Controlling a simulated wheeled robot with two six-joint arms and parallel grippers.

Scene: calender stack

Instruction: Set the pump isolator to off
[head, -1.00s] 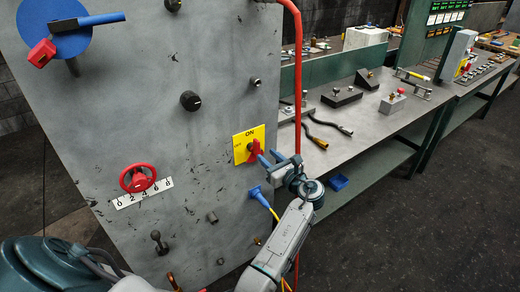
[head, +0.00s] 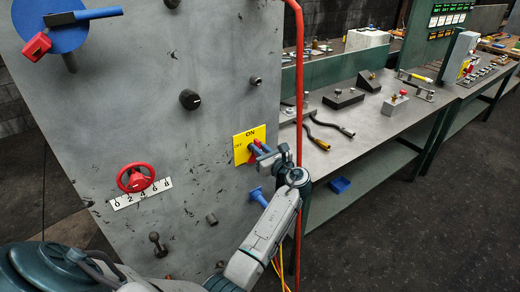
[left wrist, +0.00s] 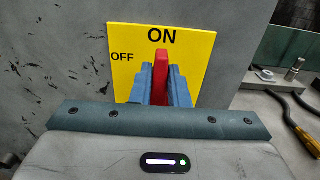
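The pump isolator is a yellow square plate (head: 241,155) marked ON and OFF, on the tall grey panel. It also shows in the left wrist view (left wrist: 205,45), with ON at the top and OFF at the left. Its red handle (left wrist: 161,72) points up at ON. My left gripper (head: 261,149) is at the handle. In the left wrist view its two blue fingers (left wrist: 161,85) lie one on each side of the handle, close against it, with no clear gap. The handle's lower part is hidden by my gripper. My right gripper is not in view.
The grey panel (head: 140,100) also bears a red handwheel (head: 136,177) over a number scale, a black knob (head: 190,99), a blue disc with a lever (head: 50,35) and a blue plug (head: 257,196) below the isolator. A red pipe (head: 299,90) runs along its right edge. A workbench (head: 375,125) stands behind.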

